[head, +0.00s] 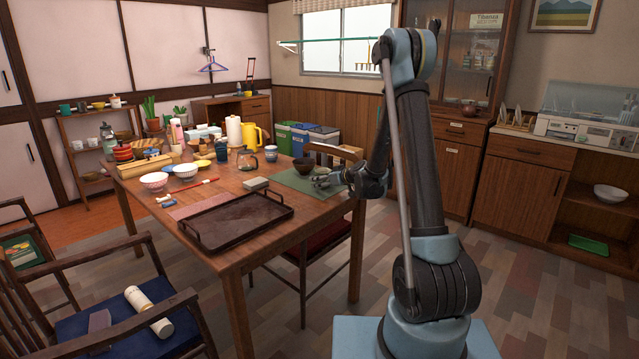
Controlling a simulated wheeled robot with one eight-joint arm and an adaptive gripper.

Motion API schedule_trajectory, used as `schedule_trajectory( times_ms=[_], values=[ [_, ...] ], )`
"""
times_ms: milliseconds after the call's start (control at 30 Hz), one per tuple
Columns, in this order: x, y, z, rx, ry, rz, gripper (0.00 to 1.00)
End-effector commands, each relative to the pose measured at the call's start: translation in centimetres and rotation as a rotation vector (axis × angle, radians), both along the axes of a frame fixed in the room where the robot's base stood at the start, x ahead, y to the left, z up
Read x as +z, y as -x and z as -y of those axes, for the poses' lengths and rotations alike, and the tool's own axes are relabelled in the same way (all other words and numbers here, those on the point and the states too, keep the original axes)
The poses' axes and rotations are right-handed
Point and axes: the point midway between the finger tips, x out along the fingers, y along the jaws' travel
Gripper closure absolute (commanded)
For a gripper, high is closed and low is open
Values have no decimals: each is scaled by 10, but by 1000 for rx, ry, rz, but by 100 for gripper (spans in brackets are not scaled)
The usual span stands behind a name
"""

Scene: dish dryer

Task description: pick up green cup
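A small green cup (65,109) stands on the top of the wooden shelf at the far left, well beyond the table. My gripper (324,181) is low over the green mat (291,181) at the right end of the table, far from that cup. The gripper is small and partly merges with the mat, so I cannot tell its opening or whether anything is in it. A dark bowl (303,165) sits on the mat just left of the gripper.
The wooden table (300,207) holds a dark tray (240,221), two patterned bowls (154,181), a glass pot (247,160) and a yellow jug (251,135). Chairs stand at its front and left. A sideboard (530,180) is at the right. Floor is clear around my base.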

Motion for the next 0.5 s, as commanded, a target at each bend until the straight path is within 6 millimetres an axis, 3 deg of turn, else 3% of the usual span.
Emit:
schedule_trajectory(
  times_ms=[267,367,500],
  values=[
    [-3,-4,-4,0,0,0,18],
    [-3,-4,-4,0,0,0,36],
    [-3,-4,-4,0,0,0,68]
  ],
)
